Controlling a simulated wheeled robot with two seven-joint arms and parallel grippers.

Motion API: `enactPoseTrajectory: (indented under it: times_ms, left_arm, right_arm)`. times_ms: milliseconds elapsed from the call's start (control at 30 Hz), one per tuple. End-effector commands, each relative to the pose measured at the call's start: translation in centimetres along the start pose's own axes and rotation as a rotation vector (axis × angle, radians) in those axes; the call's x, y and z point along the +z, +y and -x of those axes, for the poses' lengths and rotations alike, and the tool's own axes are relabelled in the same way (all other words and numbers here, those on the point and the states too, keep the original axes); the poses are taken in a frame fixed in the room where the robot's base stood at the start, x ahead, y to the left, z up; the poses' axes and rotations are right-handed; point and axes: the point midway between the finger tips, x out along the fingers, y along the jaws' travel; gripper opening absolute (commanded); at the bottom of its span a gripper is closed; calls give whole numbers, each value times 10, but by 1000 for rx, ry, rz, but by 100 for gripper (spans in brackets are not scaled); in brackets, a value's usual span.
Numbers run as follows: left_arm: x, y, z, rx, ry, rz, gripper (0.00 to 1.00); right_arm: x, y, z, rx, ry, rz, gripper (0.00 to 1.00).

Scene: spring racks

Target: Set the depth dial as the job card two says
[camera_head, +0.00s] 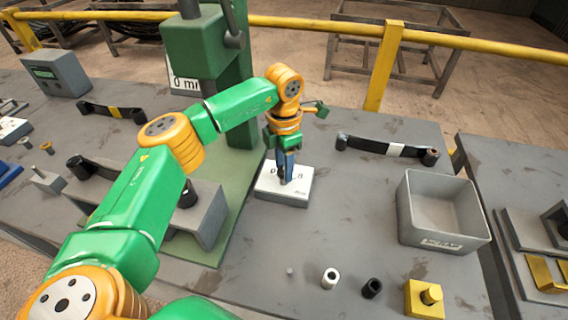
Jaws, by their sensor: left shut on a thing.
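The depth dial's white-topped box (268,185) sits on the grey bench, just right of the green press base. My left gripper (286,178) points down onto the dial and is shut on its knob, which the fingers mostly hide. Parts of the dial's marks show beside the fingers, but the setting cannot be read. A white sign (185,84) reading "0 m", partly cut off by my arm, is on the green press (200,45). I cannot make out job card two. My right gripper is not in view.
A grey bin (440,240) stands at the right. A dark spring arm (388,148) lies behind it. A white bush (330,278), a black bush (372,288) and a yellow block (425,298) stand in front. A grey box with a green screen (52,72) is back left.

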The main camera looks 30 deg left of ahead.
Motion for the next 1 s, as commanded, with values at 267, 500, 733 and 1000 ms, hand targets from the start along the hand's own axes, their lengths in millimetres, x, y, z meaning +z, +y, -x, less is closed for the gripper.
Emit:
enactPoseTrajectory:
  times_ms: [267, 500, 733, 1000]
  left_arm:
    - [0, 0, 1, 2, -1, 258, 0]
    - [0, 0, 1, 1, -2, 482, 0]
    - [0, 0, 1, 1, -3, 665, 0]
    - [0, 0, 1, 1, -3, 811, 0]
  right_arm:
    - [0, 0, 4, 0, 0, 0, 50]
    - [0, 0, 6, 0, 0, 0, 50]
    - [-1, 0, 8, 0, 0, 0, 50]
    - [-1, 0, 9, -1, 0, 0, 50]
